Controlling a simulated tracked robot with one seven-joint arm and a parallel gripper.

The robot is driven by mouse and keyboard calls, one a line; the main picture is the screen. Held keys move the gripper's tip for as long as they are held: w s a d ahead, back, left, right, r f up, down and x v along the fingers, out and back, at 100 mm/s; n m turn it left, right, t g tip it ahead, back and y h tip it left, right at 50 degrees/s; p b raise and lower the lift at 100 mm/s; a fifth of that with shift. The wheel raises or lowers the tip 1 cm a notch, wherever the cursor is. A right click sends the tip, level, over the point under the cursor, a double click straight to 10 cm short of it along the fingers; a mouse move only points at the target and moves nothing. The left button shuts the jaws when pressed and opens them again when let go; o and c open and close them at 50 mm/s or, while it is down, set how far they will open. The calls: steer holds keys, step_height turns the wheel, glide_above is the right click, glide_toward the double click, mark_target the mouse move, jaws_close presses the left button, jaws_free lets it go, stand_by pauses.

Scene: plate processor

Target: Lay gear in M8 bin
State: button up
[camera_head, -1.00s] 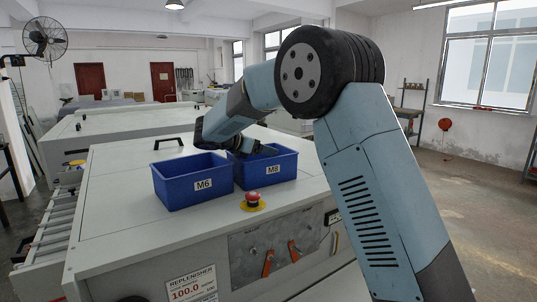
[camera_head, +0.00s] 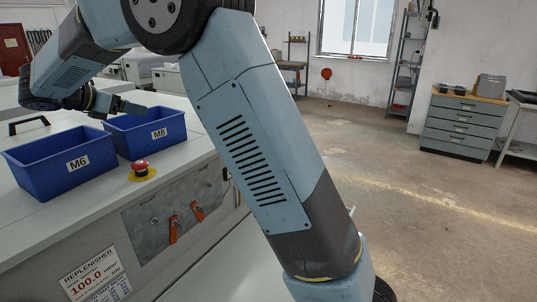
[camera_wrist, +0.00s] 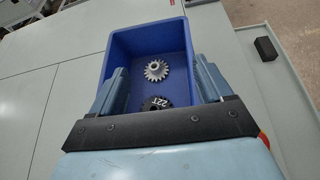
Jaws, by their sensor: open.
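The blue M8 bin (camera_head: 180,132) stands on the white machine top, beside the blue M6 bin (camera_head: 40,178). My gripper (camera_head: 132,107) is above the M8 bin, near its far rim. In the wrist view my gripper (camera_wrist: 160,66) is open, its two fingers apart over a blue bin (camera_wrist: 118,45) with no label showing. A silver toothed gear (camera_wrist: 157,70) lies on this bin's floor between the fingers in the picture, with nothing gripping it. A dark gear with light markings (camera_wrist: 155,103) lies nearer, partly hidden by the gripper's palm.
A red stop button (camera_head: 140,168) on a yellow base sits in front of the bins. Orange levers (camera_head: 174,230) are on the machine's front panel. A black handle (camera_head: 29,124) is behind the M6 bin. Open floor lies to the right, with a grey drawer cabinet (camera_head: 460,125).

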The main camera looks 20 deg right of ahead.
steer(key=s+d+r+m+g+y, duration=0.1)
steer(key=s+d+m+g+y, duration=0.1)
steer(key=s+d+m, duration=0.55)
steer(key=s+d+r+m+g+y, duration=0.1)
steer(key=s+d+m+g+y, duration=0.15)
steer(key=s+d, duration=0.9)
steer(key=s+d+f+m+t+y, duration=0.1)
steer(key=s+d+f+m+y, duration=0.1)
steer(key=s+d+m, duration=0.3)
steer(key=s+d+f+m+t+y, duration=0.1)
steer(key=s+d+f+m+y, duration=0.2)
steer(key=s+m, duration=0.6)
steer(key=s+d+f, duration=0.2)
steer(key=s, duration=0.2)
steer(key=shift+s+d+m+y, duration=0.3)
steer(key=shift+y, duration=0.05)
